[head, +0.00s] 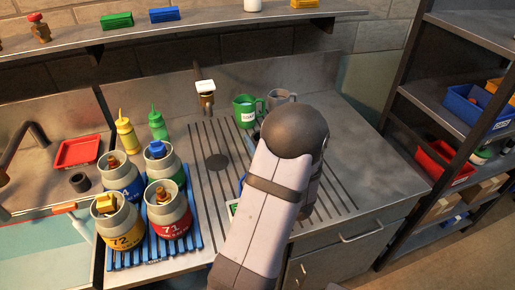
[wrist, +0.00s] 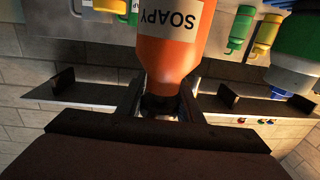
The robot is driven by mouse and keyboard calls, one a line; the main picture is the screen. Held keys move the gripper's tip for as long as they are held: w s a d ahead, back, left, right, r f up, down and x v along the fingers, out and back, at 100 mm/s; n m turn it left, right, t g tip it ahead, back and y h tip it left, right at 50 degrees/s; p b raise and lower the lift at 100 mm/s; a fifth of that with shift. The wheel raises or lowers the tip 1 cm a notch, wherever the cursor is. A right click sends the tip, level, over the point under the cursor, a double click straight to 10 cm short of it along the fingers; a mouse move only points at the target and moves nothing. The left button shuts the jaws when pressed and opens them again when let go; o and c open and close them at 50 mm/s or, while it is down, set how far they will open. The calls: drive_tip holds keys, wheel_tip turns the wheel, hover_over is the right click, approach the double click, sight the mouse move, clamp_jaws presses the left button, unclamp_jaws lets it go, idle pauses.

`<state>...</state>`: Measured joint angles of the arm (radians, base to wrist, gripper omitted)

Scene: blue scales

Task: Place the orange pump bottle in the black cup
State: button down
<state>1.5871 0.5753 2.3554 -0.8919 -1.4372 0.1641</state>
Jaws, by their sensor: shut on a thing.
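An orange bottle (wrist: 178,50) with a white label reading "SOAPY" fills the middle of the wrist view. My gripper (wrist: 163,103) is shut on its narrow dark neck, with one finger on each side. The label appears upside down there, as does the whole scene. The pump top is not clearly visible. In the head view my arm hides the gripper and the orange bottle. A small black cup (head: 80,183) stands at the left, beside the sink and below the red tray, apart from my arm.
Several large grey-topped canisters (head: 120,225) stand on a blue rack (head: 190,245) between the cup and my arm. Yellow (head: 126,135) and green (head: 157,125) squeeze bottles stand behind them. A green mug (head: 245,111) and grey mug (head: 281,97) are at the back. A red tray (head: 78,152) lies left.

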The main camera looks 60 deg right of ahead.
drive_tip(key=shift+f, duration=1.65)
drive_tip(key=c, duration=1.2)
unclamp_jaws()
drive_tip(key=shift+f, duration=0.1)
drive_tip(key=b+v, duration=0.2)
drive_tip(key=v, duration=0.3)
drive_tip(key=shift+s+a, duration=0.15)
drive_tip(key=shift+s, duration=0.15)
drive_tip(key=shift+v, duration=0.85)
drive_tip(key=o, duration=0.4)
drive_tip(key=shift+a, duration=0.15)
